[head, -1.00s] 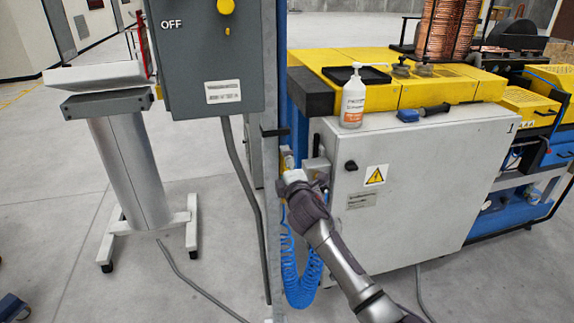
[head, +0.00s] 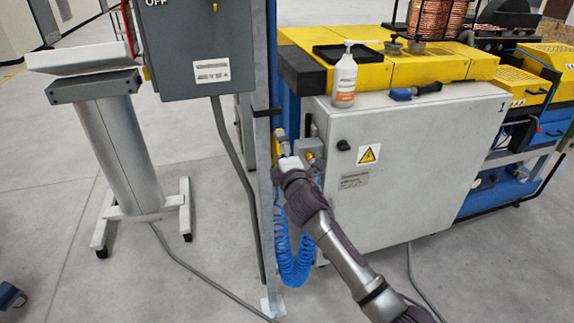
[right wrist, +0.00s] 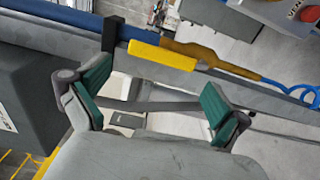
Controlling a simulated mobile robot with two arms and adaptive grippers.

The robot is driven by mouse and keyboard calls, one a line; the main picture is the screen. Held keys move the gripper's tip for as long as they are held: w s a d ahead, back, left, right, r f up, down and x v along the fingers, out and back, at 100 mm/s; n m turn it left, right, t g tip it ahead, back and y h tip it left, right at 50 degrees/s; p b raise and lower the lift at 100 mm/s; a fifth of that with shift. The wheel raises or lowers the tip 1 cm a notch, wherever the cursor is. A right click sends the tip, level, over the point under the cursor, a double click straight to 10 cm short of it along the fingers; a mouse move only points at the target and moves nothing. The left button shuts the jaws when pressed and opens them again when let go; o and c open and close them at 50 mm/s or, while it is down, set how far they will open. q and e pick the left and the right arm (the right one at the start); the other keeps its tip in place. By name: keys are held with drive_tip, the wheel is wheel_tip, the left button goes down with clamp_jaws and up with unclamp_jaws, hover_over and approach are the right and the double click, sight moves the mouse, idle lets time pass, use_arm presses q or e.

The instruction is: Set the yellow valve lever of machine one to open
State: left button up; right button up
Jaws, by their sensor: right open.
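The yellow valve lever (right wrist: 162,55) shows in the right wrist view as a long flat yellow bar. It lies along a blue pipe (right wrist: 75,17), next to a brass-coloured valve body (right wrist: 190,50). My right gripper (right wrist: 155,98) is open and empty, its two green-padded fingers on either side of the view's middle. The lever is beyond the fingertips and not gripped. In the head view my right gripper (head: 283,160) is at the valve beside the grey post, and the hand hides part of it. My left gripper is not in view.
A grey post (head: 264,200) stands just left of the valve. A blue coiled hose (head: 295,262) hangs below it. The floor at the left is mostly free.

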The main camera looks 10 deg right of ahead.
drive_tip(key=s, duration=0.8)
drive_tip(key=shift+d, duration=0.15)
drive_tip(key=shift+s+r, duration=0.1)
drive_tip(key=s+d+f+m+g, duration=0.1)
drive_tip(key=s+f+m+g, duration=0.15)
drive_tip(key=f, duration=0.95)
drive_tip(key=s+d+f+m+g, duration=0.2)
drive_tip(key=f+g, duration=0.1)
drive_tip(key=f, duration=1)
drive_tip(key=s+d+f+m+g, duration=0.1)
drive_tip(key=s+f+g, duration=0.1)
drive_tip(key=s+f, duration=0.45)
drive_tip(key=s+d+f+m+g, duration=0.1)
drive_tip(key=s+f+m, duration=0.15)
drive_tip(key=f, duration=0.65)
drive_tip(key=s+d+f+m+g, duration=0.1)
drive_tip(key=s+f+m+g, duration=0.1)
drive_tip(key=s+f, duration=0.7)
drive_tip(key=s+d+f+m+g, duration=0.1)
drive_tip(key=s+f+m+g, duration=0.15)
drive_tip(key=s+f, duration=0.7)
drive_tip(key=s+f+m+g, duration=0.2)
drive_tip(key=s, duration=1)
drive_tip(key=s+f+m+g, duration=0.1)
drive_tip(key=s+f+g, duration=0.1)
drive_tip(key=s, duration=1.1)
drive_tip(key=shift+d+f+m+h, duration=0.2)
drive_tip(key=shift+d+m+h, duration=0.1)
drive_tip(key=shift+d+m, duration=0.1)
